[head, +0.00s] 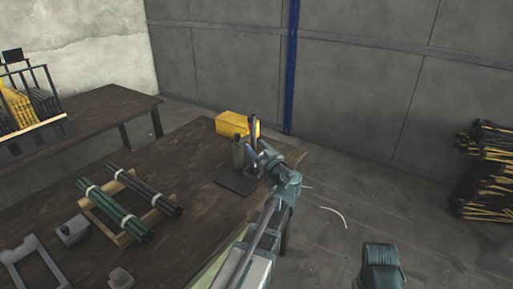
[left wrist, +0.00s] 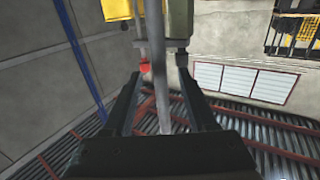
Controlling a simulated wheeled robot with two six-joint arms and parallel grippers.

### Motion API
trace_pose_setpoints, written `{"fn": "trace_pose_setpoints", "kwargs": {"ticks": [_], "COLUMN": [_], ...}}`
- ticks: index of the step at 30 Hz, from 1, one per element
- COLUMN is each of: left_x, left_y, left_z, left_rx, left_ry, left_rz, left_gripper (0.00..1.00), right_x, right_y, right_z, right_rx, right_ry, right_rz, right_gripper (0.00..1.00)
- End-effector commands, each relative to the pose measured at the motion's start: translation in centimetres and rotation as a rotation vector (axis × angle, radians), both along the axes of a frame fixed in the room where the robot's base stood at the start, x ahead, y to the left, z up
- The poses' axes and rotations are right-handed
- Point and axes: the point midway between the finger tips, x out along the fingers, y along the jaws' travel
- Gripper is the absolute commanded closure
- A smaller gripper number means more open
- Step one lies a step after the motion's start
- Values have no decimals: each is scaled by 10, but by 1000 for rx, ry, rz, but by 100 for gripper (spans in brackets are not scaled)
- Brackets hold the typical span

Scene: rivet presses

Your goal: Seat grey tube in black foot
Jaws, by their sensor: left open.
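A grey tube (left wrist: 157,55) runs lengthwise between the two black fingers of my left gripper (left wrist: 158,85) in the left wrist view. The fingers stand apart, with gaps beside the tube. In the head view my left gripper (head: 257,158) is at the press (head: 238,153) near the table's far right corner. An upright dark grey rod (head: 253,131) shows there, apparently the same tube. The press stands on a dark flat base plate (head: 236,183). I cannot make out a black foot or the tube's lower end; my gripper and arm cover that area.
A yellow box (head: 231,122) stands behind the press. Dark green and black tube bundles (head: 115,210) lie on a wooden rack to the left. Grey fixtures (head: 73,230) lie at the table's near left. The table (head: 185,155) is bare between rack and press.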

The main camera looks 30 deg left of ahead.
Motion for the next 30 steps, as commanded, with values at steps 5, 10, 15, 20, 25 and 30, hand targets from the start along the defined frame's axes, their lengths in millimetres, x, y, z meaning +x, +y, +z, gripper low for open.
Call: {"fn": "trace_pose_setpoints", "kwargs": {"ticks": [5, 10, 15, 20, 25, 30], "left_x": [-16, -38, -57, -70, -77, -78], "left_y": [-21, -52, -81, -99, -110, -112], "left_z": [0, 0, 0, 0, 0, 0], "left_rx": [0, 0, 0, 0, 0, 0], "left_ry": [0, 0, 0, 0, 0, 0], "left_rz": [-4, -5, -5, -3, -1, 0], "left_gripper": [42, 42, 42, 42, 42, 42], "right_x": [0, 0, 0, 0, 0, 0], "right_y": [0, 0, 0, 0, 0, 0], "right_z": [0, 0, 0, 0, 0, 0], "right_rx": [0, 0, 0, 0, 0, 0], "right_ry": [0, 0, 0, 0, 0, 0], "right_rz": [0, 0, 0, 0, 0, 0], "right_gripper": [50, 50, 50, 50, 50, 50]}}
